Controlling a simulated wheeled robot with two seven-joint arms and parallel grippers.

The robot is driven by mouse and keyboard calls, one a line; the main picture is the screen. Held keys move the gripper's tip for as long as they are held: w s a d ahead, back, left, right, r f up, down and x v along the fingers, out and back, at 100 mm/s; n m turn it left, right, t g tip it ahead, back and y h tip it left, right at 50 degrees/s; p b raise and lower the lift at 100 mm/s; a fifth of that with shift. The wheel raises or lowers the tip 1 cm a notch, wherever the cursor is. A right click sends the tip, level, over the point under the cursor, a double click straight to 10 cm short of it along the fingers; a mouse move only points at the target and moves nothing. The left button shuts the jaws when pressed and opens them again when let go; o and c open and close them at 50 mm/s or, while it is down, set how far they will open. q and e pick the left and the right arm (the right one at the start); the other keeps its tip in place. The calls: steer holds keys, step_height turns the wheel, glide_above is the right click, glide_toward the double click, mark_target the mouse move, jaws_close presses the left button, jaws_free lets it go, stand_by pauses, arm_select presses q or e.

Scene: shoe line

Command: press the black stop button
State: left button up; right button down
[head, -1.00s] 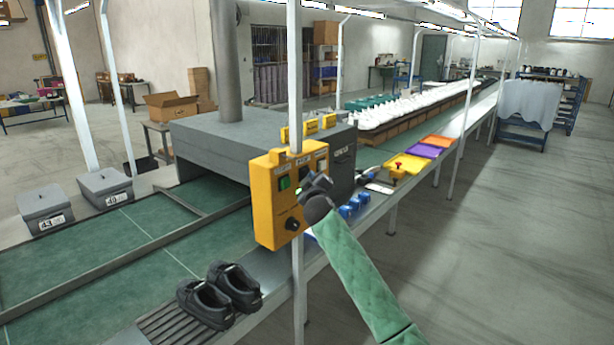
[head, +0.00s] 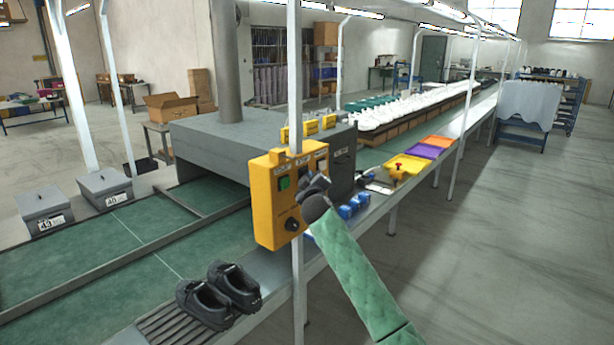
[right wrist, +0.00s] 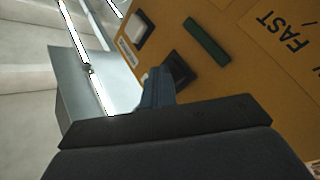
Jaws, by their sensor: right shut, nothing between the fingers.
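The yellow control box (head: 277,215) is fixed to a white post at the line's near edge. It carries a green button (head: 284,183) on the left and a black knob (head: 292,224) low down. My right gripper (head: 305,188) is shut and empty at the box's front and partly hides the middle of its face in the head view. In the right wrist view, the black stop button (right wrist: 181,70) sits on the yellow face, and my fingertips (right wrist: 158,88) overlap its edge. I cannot tell whether they touch it. My left gripper is not in view.
The white post (head: 295,80) stands right at the box. Black shoes (head: 219,293) stand on the near rollers. Blue parts (head: 354,206) and coloured trays (head: 424,151) lie along the bench to the right. The floor (head: 480,260) on the right is clear.

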steer(key=shift+s+d+p, duration=0.4)
steer(key=shift+s+d, duration=0.2)
steer(key=shift+d, duration=0.15)
steer(key=shift+s+d+p, duration=0.5)
steer(key=shift+s+d, duration=0.25)
steer(key=shift+d, duration=0.25)
steer(key=shift+s+d+p, duration=0.45)
steer(key=shift+s+d, duration=0.25)
steer(key=shift+d, duration=0.3)
